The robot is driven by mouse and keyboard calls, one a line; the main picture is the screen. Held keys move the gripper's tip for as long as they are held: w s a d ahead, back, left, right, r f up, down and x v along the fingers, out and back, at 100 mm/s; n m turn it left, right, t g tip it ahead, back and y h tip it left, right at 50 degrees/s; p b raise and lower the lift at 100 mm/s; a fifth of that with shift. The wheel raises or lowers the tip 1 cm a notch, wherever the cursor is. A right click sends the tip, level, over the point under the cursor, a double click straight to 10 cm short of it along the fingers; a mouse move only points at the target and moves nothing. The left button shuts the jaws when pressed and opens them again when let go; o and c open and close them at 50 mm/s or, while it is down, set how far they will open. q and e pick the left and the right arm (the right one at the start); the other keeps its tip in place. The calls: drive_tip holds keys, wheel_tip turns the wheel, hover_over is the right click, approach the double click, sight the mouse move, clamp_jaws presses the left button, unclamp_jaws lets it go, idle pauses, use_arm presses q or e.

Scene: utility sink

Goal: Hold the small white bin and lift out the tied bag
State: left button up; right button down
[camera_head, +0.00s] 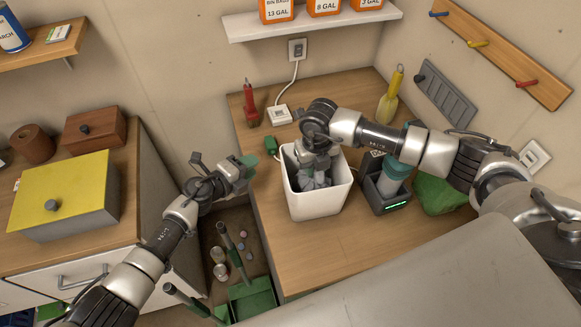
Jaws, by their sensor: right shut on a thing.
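The small white bin (318,205) stands upright on the wooden counter in the head view. A grey tied bag (306,181) shows inside it, below the rim. My right gripper (318,162) reaches down into the bin's mouth from above and is shut on the top of the bag; its fingertips are partly hidden.
A dark holder (386,197) with a grey-green cylinder stands close right of the bin, with a green cloth (437,195) beyond. A yellow-handled brush (391,97) and a red tool (249,103) are behind. A yellow-lidded box (62,190) is on the left cabinet. The counter's front is clear.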

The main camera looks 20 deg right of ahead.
use_arm(q)
drive_tip(key=s+d+r+m+g+y, duration=0.3)
drive_tip(key=s+d+r+m+g, duration=0.1)
drive_tip(key=s+r+m+g, duration=0.25)
drive_tip(key=a+r+m+y, duration=0.2)
drive_tip(key=a+r+y, duration=0.1)
drive_tip(key=a+y, duration=0.45)
drive_tip(key=n+t+y, duration=0.1)
drive_tip(key=n+t, duration=0.1)
drive_tip(key=t, duration=0.2)
approach(288, 182)
drive_tip(key=x, duration=0.9)
drive_tip(key=shift+w+d+f, duration=0.1)
drive_tip(key=shift+f, duration=0.25)
clamp_jaws()
